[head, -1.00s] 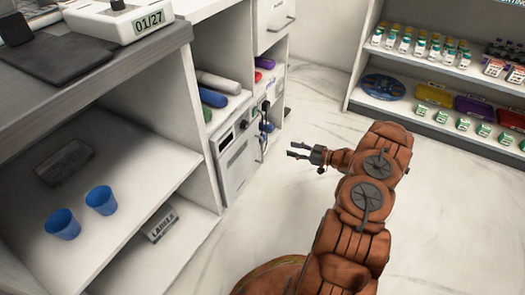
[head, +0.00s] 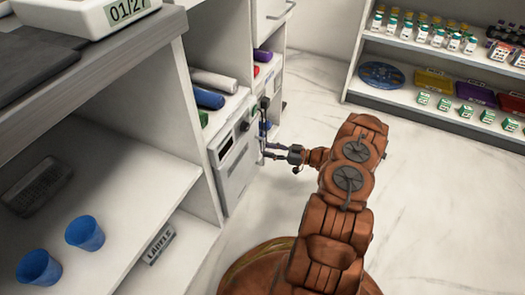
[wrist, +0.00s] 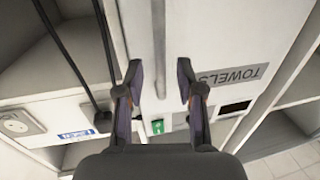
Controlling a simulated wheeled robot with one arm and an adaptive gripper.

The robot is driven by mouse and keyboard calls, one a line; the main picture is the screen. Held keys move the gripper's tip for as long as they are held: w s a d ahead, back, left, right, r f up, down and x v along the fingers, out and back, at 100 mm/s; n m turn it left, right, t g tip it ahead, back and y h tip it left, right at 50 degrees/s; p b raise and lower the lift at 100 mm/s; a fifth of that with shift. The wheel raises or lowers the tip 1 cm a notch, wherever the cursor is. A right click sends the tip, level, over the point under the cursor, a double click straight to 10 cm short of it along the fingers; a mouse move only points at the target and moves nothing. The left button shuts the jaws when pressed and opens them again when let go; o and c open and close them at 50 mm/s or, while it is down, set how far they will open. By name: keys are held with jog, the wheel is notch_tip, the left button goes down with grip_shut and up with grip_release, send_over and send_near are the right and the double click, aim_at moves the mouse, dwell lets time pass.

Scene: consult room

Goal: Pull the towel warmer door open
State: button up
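The towel warmer (head: 236,172) is a white box in the lower shelf bay, with a dark panel and a knob on its front. Its door looks shut. In the wrist view its front carries a grey TOWELS label (wrist: 232,76), upside down. A thin pale upright bar (wrist: 159,45), which looks like the door handle, runs between my fingers. My gripper (head: 267,151) is at the warmer's front, coming from the right. It is open in the wrist view (wrist: 160,85), one finger on each side of the bar, with gaps showing. I cannot tell exact depth.
Black cables (wrist: 65,45) hang at the left in the wrist view. Blue cups (head: 85,233) stand on the near shelf. A shelf with bottles and boxes (head: 440,80) is at the back right. The floor between is clear.

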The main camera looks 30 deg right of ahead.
jog(key=shift+b+x, duration=0.35)
jog(key=shift+x, duration=1.1)
grip_shut()
